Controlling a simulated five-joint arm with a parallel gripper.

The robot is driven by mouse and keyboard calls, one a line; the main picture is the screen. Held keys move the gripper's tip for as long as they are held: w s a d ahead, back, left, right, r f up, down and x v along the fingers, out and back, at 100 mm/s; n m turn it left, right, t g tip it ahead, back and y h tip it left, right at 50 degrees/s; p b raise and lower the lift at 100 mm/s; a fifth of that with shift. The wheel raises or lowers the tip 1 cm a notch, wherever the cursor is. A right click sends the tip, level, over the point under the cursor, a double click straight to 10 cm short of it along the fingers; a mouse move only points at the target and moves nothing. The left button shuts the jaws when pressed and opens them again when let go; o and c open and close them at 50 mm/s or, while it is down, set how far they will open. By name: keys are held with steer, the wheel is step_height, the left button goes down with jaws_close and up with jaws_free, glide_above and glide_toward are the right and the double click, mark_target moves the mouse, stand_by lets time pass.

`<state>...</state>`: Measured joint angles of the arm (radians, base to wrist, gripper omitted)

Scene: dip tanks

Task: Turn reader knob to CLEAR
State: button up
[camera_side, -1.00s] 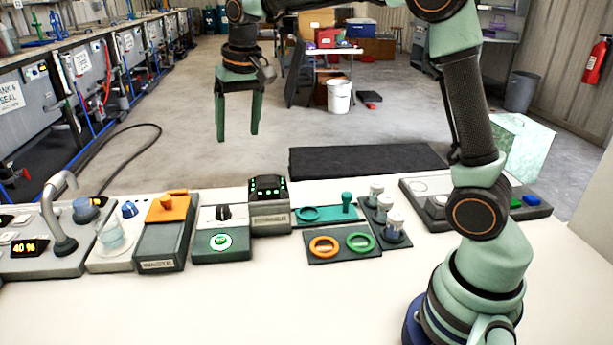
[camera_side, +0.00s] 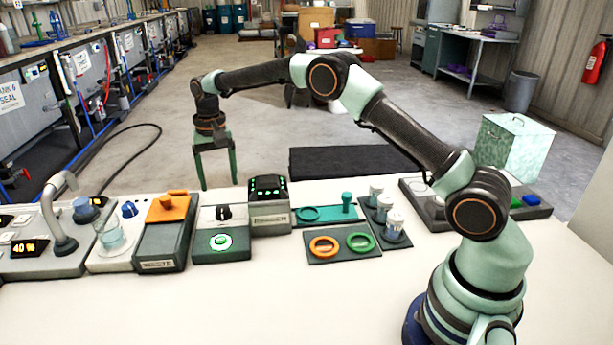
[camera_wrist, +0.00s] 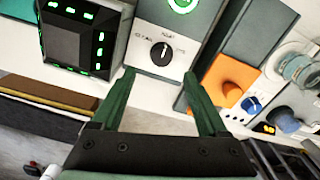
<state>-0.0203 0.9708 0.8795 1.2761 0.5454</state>
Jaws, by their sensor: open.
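The reader knob (camera_side: 223,212) is a small black dial on a white panel, with a green-lit ring button (camera_side: 220,241) in front of it. The knob (camera_wrist: 161,52) also shows in the wrist view, with a white pointer mark and small labels around it too blurred to read. My gripper (camera_side: 218,188) is open and empty, fingers pointing down, above and behind the reader panel. In the wrist view the knob lies ahead of and between the two green fingertips (camera_wrist: 158,72), not touched by them.
The dark reader box with green lights (camera_side: 268,204) stands right of the knob. The waste box with its orange top (camera_side: 168,208) is on the left. The white table front is clear.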

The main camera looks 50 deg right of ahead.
mark_target(223, 208)
step_height(223, 208, down, 8)
steer(key=shift+a+f, duration=0.1)
steer(key=shift+a, duration=0.05)
stand_by(0.3)
jaws_close()
